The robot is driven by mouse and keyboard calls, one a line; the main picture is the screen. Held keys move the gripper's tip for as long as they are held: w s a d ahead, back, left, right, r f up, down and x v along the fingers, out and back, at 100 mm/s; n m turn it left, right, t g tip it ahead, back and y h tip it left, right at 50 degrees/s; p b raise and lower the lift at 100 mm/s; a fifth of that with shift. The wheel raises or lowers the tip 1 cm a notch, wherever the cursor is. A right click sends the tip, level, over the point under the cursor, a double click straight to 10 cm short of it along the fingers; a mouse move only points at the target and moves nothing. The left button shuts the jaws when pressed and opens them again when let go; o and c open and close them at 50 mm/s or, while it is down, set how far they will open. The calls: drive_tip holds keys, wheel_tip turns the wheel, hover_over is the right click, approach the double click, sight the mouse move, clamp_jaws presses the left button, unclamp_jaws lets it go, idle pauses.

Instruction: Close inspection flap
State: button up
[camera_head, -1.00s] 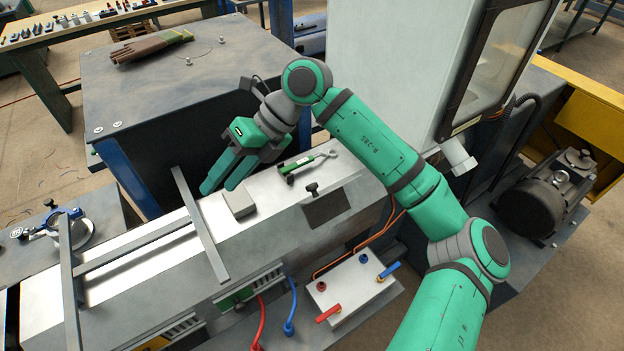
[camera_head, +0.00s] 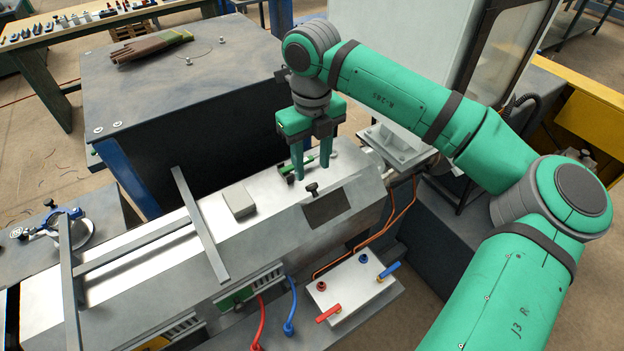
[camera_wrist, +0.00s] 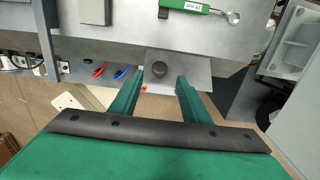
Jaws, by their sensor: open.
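The inspection flap (camera_head: 327,207) looks like the dark rectangular panel on the sloped front face of the grey machine housing. A black knob (camera_head: 312,188) stands at its upper edge. I cannot tell how far the flap is open. My gripper (camera_head: 312,172) points down above the housing, just behind and above the knob in the head view, with its fingers apart and empty. No contact is visible.
A green-handled wrench (camera_head: 290,167) lies on the housing top behind my fingers. A small grey block (camera_head: 239,200) sits to the left, beside a dark bar frame (camera_head: 200,225). A white box with red and blue valves (camera_head: 345,285) is below the flap.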

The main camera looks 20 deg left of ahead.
drive_tip(key=shift+f, duration=3.1)
drive_tip(key=shift+w, duration=0.1)
clamp_jaws()
